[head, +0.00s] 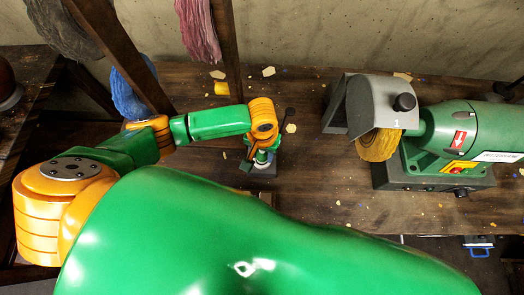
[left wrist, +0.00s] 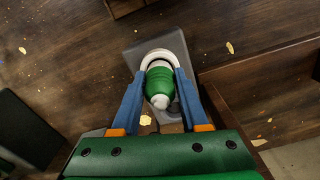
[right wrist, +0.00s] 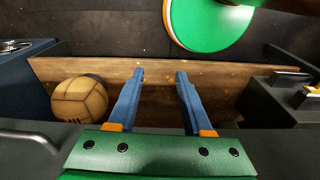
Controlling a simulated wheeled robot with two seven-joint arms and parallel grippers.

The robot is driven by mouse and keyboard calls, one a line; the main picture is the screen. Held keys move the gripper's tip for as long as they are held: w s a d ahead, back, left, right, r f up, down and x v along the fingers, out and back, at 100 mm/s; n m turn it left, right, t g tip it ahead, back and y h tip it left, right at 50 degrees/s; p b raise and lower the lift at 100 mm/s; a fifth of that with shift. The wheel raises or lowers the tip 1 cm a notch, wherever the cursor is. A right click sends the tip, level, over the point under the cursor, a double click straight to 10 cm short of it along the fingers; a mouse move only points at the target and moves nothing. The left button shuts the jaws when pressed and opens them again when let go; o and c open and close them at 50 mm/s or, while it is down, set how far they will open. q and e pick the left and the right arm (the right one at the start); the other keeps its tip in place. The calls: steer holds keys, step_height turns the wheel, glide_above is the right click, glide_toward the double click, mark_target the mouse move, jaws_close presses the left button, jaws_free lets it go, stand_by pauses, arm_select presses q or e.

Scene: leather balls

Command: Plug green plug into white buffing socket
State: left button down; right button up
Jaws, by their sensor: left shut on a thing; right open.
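The green plug (left wrist: 160,82), ribbed with a pale tip towards the camera, is between the blue fingers of my left gripper (left wrist: 162,74) in the left wrist view. The gripper is shut on it. A white ring (left wrist: 162,53), which looks like the white socket, curves around the plug's far end on a grey box (left wrist: 140,52). I cannot tell how deep the plug sits. In the head view my left gripper (head: 262,156) points down over the small grey box (head: 264,170). My right gripper (right wrist: 158,78) is open and empty in the right wrist view, and hidden in the head view.
A green buffing machine (head: 465,130) with a grey hood (head: 375,104) and yellow wheel (head: 378,146) stands right on the wooden bench (head: 310,195). Wooden posts and hanging yarn (head: 198,30) are behind my left arm. A brown leather ball (right wrist: 80,100) lies left of my right gripper.

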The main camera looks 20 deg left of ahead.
arm_select(q)
steer(key=shift+p, duration=0.4)
stand_by(0.3)
steer(key=shift+f, duration=0.35)
stand_by(0.6)
steer(key=shift+s+f, duration=0.1)
steer(key=shift+s, duration=0.15)
steer(key=shift+s+f+b, duration=0.3)
steer(key=shift+s+f, duration=0.15)
steer(key=shift+w+r, duration=0.6)
steer(key=shift+r, duration=0.25)
steer(key=shift+s+r, duration=0.1)
